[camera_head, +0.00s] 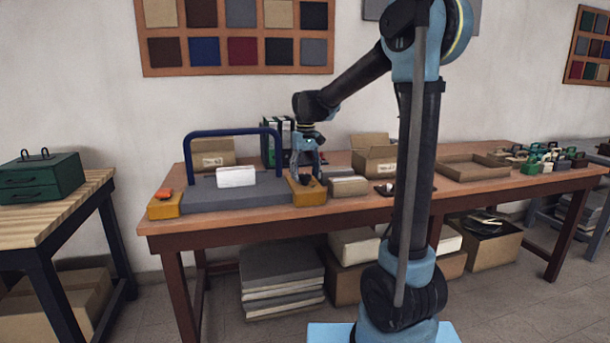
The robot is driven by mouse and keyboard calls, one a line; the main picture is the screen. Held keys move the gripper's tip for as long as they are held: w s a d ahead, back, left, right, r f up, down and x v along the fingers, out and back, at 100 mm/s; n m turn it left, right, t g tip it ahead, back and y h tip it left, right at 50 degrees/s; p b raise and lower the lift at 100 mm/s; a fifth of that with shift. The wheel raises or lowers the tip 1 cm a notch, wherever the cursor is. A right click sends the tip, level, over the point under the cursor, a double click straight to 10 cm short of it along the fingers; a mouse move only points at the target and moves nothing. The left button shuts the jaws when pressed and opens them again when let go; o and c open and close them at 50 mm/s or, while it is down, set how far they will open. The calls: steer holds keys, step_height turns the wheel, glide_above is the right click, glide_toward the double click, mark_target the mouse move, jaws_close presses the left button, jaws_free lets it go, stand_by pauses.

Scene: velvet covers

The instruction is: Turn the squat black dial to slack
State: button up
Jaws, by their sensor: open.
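The squat black dial (306,180) shows as a small dark shape on the yellow end block (308,195) at the right of a grey machine bed (235,197). My gripper (307,174) points down over this block with its fingers spread. The dial shows between and just below the fingertips, partly hidden by them. I cannot tell whether the fingers touch it. Any markings for slack are too small to read.
A blue hoop frame (233,132) stands over the bed, with a white block (236,177) on it. An orange-red piece (163,193) sits on the left yellow block (165,207). A wrapped brown bundle (348,186) lies close right of the dial. Open boxes (373,158) stand behind.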

mark_target(306, 175)
steer(key=c, duration=1.1)
steer(key=shift+o, duration=0.2)
steer(key=shift+n, duration=0.3)
steer(key=o, duration=1.1)
steer(key=shift+c, duration=0.2)
step_height(306, 175, up, 12)
steer(key=shift+d, duration=0.1)
